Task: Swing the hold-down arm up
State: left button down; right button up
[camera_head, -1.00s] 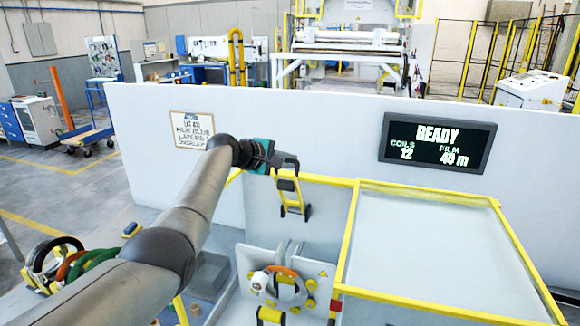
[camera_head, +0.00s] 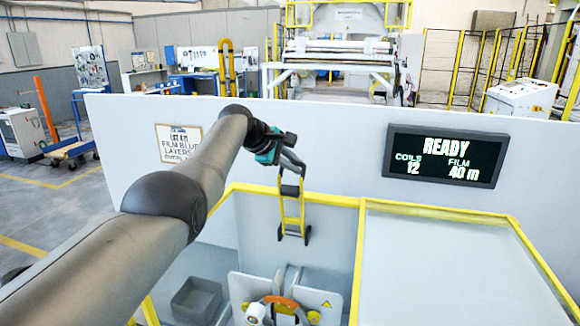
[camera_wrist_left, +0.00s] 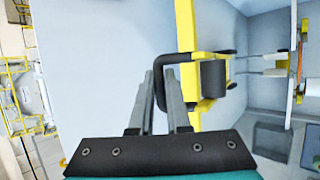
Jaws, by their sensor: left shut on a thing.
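The hold-down arm (camera_head: 291,206) is a yellow frame with black parts, standing out above the wrapping station. Its upper end meets my left gripper (camera_head: 289,150), and its lower black end (camera_head: 293,236) hangs above the coil holder. My right gripper is not in view.
The coil holder (camera_head: 240,285) with an orange ring (camera_head: 280,301) stands below the arm. A yellow-edged panelled cover (camera_head: 440,260) is to its right. A white wall with a READY display (camera_head: 446,156) runs behind. A grey bin (camera_head: 196,299) stands at the left.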

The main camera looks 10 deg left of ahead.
pick_arm(q)
jog(key=shift+w+f+g, duration=0.2)
jog(key=shift+w+g, duration=0.05)
jog(key=shift+g, duration=0.05)
dwell(0.5)
jog(key=c, duration=0.9)
grip_release()
jog(key=shift+d, duration=0.1)
jog(key=shift+r, duration=0.1)
jog(key=shift+s+a+r+b, duration=0.15)
jog(key=shift+a+r+b, duration=0.15)
jog(key=shift+b, duration=0.7)
jog(key=b+v, duration=0.5)
jog(key=v, duration=0.9)
jog(key=shift+s, duration=0.35)
